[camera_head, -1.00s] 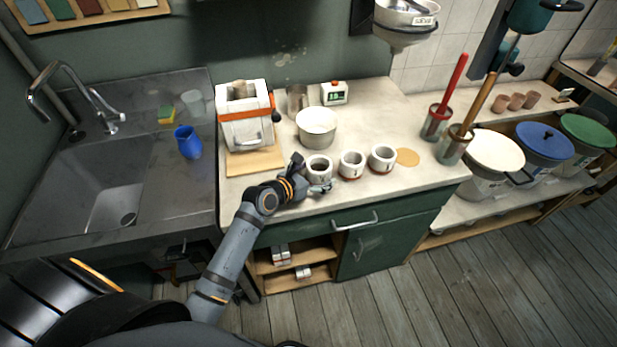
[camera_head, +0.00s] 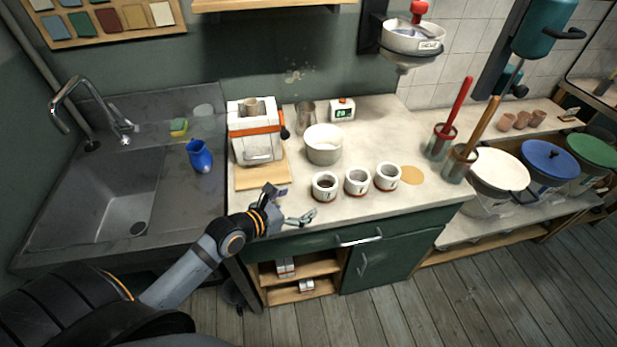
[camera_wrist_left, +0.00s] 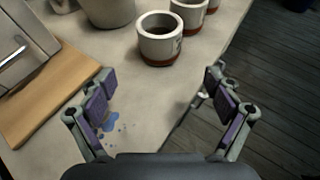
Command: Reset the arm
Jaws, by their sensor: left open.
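My left gripper (camera_head: 288,207) is open and empty at the counter's front edge, in front of the leftmost white cup (camera_head: 324,186) and apart from it. In the left wrist view its two fingers (camera_wrist_left: 158,103) are spread wide with nothing between them but counter top and a blue splash mark. The leftmost cup, white with a reddish-brown base, stands upright beyond the fingertips in that view (camera_wrist_left: 160,40). My left arm comes in from the lower left. My right gripper is not in view.
Two more cups, the middle (camera_head: 357,181) and right one (camera_head: 388,176), stand in the row. Floor space in front is clear.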

